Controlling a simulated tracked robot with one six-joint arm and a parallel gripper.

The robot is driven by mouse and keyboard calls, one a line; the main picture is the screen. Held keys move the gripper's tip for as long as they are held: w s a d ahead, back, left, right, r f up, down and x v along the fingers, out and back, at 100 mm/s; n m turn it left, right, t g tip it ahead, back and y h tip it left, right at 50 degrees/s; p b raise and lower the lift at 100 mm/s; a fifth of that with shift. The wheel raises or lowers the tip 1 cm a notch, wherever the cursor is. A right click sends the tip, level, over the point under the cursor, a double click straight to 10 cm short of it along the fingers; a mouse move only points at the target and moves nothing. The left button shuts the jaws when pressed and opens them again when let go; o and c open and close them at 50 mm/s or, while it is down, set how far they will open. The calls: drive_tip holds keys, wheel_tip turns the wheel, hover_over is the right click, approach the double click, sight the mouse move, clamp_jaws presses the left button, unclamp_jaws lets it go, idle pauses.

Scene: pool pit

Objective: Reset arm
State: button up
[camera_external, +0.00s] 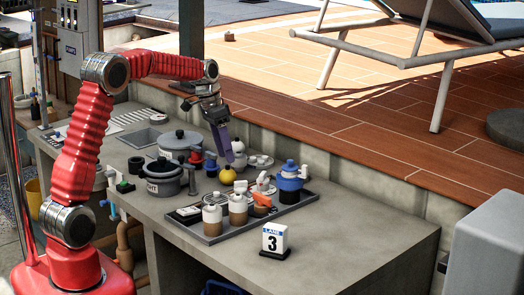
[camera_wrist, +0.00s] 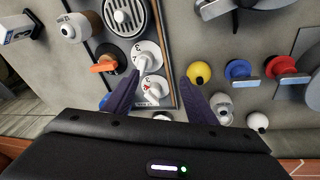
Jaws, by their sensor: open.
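My red arm reaches over the grey counter (camera_external: 350,225) from the left. My gripper (camera_external: 226,150) points down above the middle of the counter, its dark purple fingers close above the crowd of small items. In the wrist view, my gripper (camera_wrist: 160,76) has its two fingers spread apart, with nothing between them held. White fittings marked 3 (camera_wrist: 147,52) lie below, close to the left finger. A yellow ball (camera_wrist: 199,72) shows near the right finger, and it also stands on the counter in the external view (camera_external: 228,176).
Blue (camera_wrist: 238,70) and red (camera_wrist: 279,67) valve-like pieces lie right of the ball.

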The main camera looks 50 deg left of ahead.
drive_tip(key=s+d+r+n+t, duration=0.1)
drive_tip(key=s+d, duration=0.1)
drive_tip(key=s, duration=0.9)
drive_tip(key=s+d+r+n+t+y, duration=0.1)
drive_tip(key=s+d+r, duration=0.1)
drive_tip(key=s, duration=0.8)
drive_tip(key=s+d+r+n+t+y, duration=0.1)
drive_tip(key=s+d+n+t, duration=0.1)
drive_tip(key=s, duration=0.9)
drive_tip(key=shift+s+d+r, duration=0.35)
drive_tip(key=shift+d+r, duration=0.05)
drive_tip(key=shift+d, duration=0.05)
drive_tip(key=shift+c, duration=0.6)
